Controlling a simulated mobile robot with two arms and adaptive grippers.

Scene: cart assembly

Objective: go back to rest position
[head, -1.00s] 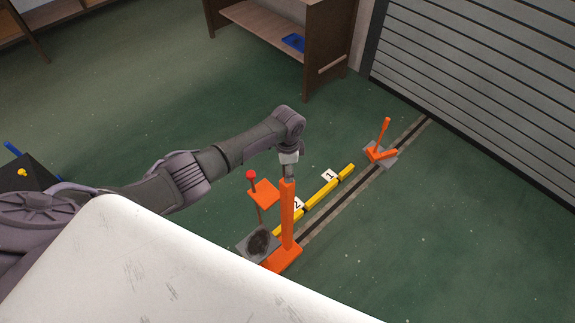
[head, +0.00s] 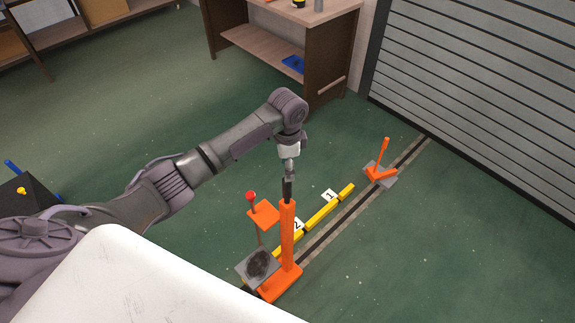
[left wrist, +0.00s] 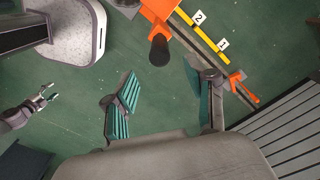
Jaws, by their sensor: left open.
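My left gripper (head: 289,172) hangs above the black grip (head: 287,190) on top of an upright orange lever (head: 288,232). In the left wrist view, my left gripper (left wrist: 165,98) has its two teal-padded fingers wide apart with nothing between them. The black grip (left wrist: 159,50) shows beyond the fingers there, apart from them. My right gripper (left wrist: 44,96) shows small at the left of the left wrist view; its jaw state is too small to judge. The right gripper is outside the head view.
A yellow bar (head: 322,213) with labels 1 and 2 lies beside the floor rail. A second orange lever (head: 381,160) stands farther along it. A red-knobbed stick (head: 251,196) is near the first lever. A wooden table (head: 283,60) stands behind. Green floor left of the table is clear.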

